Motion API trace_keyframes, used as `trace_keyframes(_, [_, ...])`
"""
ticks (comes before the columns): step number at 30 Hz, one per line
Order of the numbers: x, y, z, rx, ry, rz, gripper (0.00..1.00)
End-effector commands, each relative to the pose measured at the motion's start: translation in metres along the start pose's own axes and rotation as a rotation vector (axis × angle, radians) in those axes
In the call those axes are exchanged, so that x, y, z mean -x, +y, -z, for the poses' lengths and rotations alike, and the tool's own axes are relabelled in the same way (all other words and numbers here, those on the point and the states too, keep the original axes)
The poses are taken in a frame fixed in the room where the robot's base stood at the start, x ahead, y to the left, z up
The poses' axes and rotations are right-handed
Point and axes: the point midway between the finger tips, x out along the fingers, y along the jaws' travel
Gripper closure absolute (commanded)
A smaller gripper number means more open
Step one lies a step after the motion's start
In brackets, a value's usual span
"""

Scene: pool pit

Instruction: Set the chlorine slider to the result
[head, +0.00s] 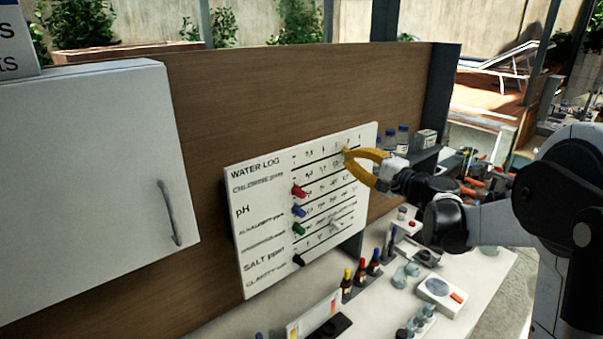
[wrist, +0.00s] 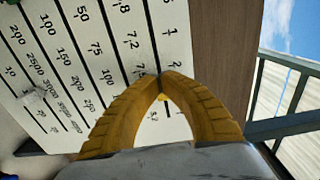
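The white WATER LOG board (head: 258,157) hangs tilted on the brown panel, with several printed scale rows. Its top row is the chlorine row. My gripper (head: 346,152) has yellow fingers and reaches the right part of that row from the right. In the wrist view my gripper (wrist: 160,76) has its fingertips together at the board. A small yellow knob, the chlorine slider (wrist: 163,97), shows between the fingers, close behind the tips. The fingers hide most of it and the numbers around it. The exact value it marks cannot be read.
Red (head: 299,191), blue (head: 298,210), green (head: 300,229) and black (head: 298,261) sliders sit at the left of lower rows. A white slider (head: 335,224) is farther right. Bottles (head: 360,272) and a white device (head: 440,292) stand on the counter below.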

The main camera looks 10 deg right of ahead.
Motion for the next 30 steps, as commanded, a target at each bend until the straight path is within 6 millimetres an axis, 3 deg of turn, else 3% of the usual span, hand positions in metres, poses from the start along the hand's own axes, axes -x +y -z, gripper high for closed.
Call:
trace_keyframes(5, [0.000,0.001,0.012,0.000,0.002,0.000,1.00])
trace_keyframes(20, [0.000,0.000,-0.005,0.000,0.001,0.000,1.00])
trace_keyframes(30, [0.031,0.000,-0.005,0.000,0.002,0.000,1.00])
